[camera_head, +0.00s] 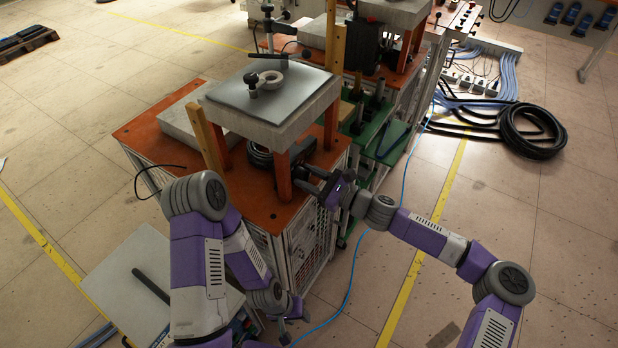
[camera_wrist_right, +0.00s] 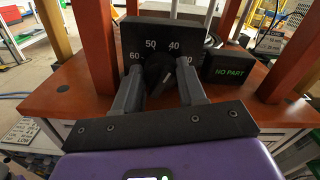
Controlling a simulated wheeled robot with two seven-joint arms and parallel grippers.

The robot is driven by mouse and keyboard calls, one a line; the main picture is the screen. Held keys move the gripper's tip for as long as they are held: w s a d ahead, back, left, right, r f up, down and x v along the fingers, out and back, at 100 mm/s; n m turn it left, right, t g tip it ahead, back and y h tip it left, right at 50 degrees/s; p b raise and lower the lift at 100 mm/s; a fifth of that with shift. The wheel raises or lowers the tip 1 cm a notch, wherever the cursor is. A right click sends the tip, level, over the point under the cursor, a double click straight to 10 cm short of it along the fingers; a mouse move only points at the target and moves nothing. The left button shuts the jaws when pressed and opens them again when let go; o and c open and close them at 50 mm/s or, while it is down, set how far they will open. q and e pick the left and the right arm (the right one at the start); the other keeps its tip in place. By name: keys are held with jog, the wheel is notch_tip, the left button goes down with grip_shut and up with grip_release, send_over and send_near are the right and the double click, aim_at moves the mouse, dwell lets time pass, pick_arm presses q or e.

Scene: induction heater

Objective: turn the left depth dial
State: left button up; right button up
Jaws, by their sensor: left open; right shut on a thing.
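In the right wrist view, a black dial (camera_wrist_right: 158,72) sits on the front of a black panel (camera_wrist_right: 150,38) with white marks 60, 50, 40 and 30 around it. My right gripper (camera_wrist_right: 163,68) has one finger on each side of the dial and is shut on it. In the head view my right gripper (camera_head: 312,178) reaches in from the right under the raised plate of the orange table, and the dial there is hard to make out. My left gripper (camera_head: 290,318) is open and empty, low in front of the cabinet, away from the dial.
Orange legs (camera_head: 284,178) hold up a grey slab (camera_head: 268,97) above the orange tabletop (camera_head: 262,204). A black box reading NO PART (camera_wrist_right: 230,66) stands right of the panel. A black hose coil (camera_head: 532,130) lies on the floor at right.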

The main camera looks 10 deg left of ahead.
jog(key=shift+f+n+b, duration=0.1)
jog(key=shift+n+b, duration=0.4)
jog(key=shift+n, duration=1.4)
jog(key=o, duration=1.1)
jog(key=shift+c, duration=0.2)
